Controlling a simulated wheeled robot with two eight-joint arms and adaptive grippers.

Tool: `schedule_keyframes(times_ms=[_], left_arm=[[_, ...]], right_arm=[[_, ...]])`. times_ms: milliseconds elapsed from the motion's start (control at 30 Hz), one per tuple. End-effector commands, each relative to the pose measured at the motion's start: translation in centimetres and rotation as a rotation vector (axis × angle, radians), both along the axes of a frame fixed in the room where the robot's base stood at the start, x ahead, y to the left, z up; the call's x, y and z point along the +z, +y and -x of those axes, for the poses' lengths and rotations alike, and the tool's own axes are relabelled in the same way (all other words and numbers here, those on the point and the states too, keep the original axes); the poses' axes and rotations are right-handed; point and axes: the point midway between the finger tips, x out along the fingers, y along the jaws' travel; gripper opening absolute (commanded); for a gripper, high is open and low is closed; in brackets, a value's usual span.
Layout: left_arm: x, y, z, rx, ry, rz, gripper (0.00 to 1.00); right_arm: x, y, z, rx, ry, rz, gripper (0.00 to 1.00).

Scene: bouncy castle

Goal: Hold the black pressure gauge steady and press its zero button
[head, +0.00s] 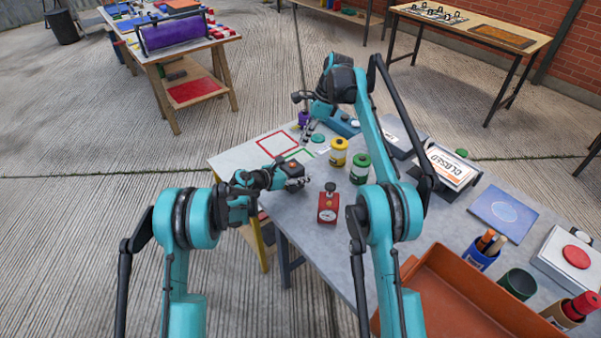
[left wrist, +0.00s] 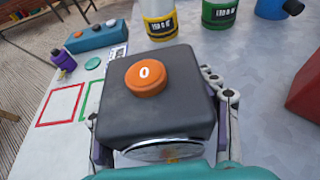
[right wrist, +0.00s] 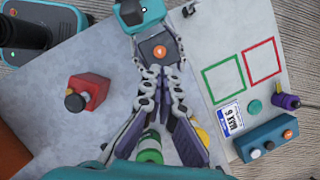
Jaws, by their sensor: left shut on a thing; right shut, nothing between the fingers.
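The black pressure gauge (left wrist: 112,112) is upright in my left gripper (left wrist: 160,130), its orange zero button (left wrist: 146,76) on top. In the head view, my left gripper (head: 292,180) is shut on the gauge (head: 286,166) near the table's left edge. The round dial face is seen only edge-on in the left wrist view. My right gripper (right wrist: 161,72) is shut and empty. In the right wrist view its tips point toward the gauge and appear just short of the button (right wrist: 159,52). In the head view, the right gripper (head: 306,134) appears beyond the gauge.
A red gauge (head: 328,207) stands nearby on the grey table (head: 325,258). Yellow (head: 338,153) and green (head: 360,167) containers stand behind it. Red (head: 277,142) and green outlines mark the tabletop's far left. An orange tray (head: 455,290) is at the front right.

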Motion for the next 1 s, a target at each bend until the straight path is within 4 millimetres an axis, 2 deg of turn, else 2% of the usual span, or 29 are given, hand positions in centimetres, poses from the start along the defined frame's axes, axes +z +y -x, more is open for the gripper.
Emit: schedule_keyframes(times_ms=[267,467,700,1000], left_arm=[[0.0,0.0,0.0,0.001,0.0,-0.001,0.15],[0.0,0.0,0.0,0.001,0.0,-0.001,0.15],[0.0,0.0,0.0,0.001,0.0,-0.001,0.15],[0.0,0.0,0.0,0.001,0.0,0.0,0.15]], right_arm=[[0.0,0.5,-0.3,0.002,-0.038,-0.022,0.0],[0.2,2.2,-1.1,0.003,-0.218,-0.112,0.0],[0.5,3.4,0.3,-0.02,-0.448,-0.203,0.0],[0.2,3.6,1.5,-0.041,-0.548,-0.236,0.0]])
